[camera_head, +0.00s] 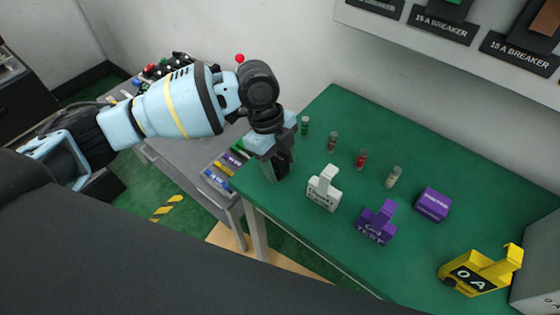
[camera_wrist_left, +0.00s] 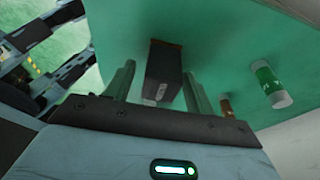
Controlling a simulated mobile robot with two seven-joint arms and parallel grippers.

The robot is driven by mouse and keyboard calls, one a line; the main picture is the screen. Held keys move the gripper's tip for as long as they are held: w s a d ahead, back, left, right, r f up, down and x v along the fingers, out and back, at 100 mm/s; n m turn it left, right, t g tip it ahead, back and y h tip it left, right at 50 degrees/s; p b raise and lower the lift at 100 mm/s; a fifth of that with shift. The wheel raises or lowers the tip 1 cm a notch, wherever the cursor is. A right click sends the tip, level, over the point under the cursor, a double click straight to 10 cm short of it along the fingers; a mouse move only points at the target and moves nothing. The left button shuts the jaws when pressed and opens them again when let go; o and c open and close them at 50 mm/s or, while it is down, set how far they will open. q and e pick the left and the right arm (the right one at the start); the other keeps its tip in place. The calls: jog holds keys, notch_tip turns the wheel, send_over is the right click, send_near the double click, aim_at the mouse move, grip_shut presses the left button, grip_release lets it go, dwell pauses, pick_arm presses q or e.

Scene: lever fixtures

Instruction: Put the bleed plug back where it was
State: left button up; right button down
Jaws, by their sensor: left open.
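I cannot tell which object is the bleed plug; no label naming it is readable. Small upright cylinders stand in a row on the green table (camera_head: 330,108): a green one (camera_head: 305,125), a brown one (camera_head: 332,142), a red one (camera_head: 361,159) and a pale one (camera_head: 393,177). My left gripper (camera_head: 272,170) is open, pointing down over the table's left end. In the left wrist view, a dark block (camera_wrist_left: 163,72) stands between its two fingers, with gaps at both sides. The green cylinder (camera_wrist_left: 270,84) is to the right there, outside the fingers. My right gripper is not in view.
A white lever fixture (camera_head: 323,190), a purple one (camera_head: 377,225), a purple box (camera_head: 433,204) and a yellow lever fixture (camera_head: 478,272) stand on the table. Breaker panels (camera_head: 443,28) hang on the wall behind. A grey bench (camera_head: 190,150) with small items stands left.

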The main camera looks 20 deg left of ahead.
pick_arm(q)
jog(key=v, duration=1.1)
jog(key=shift+r, duration=0.35)
jog(key=shift+a, duration=0.1)
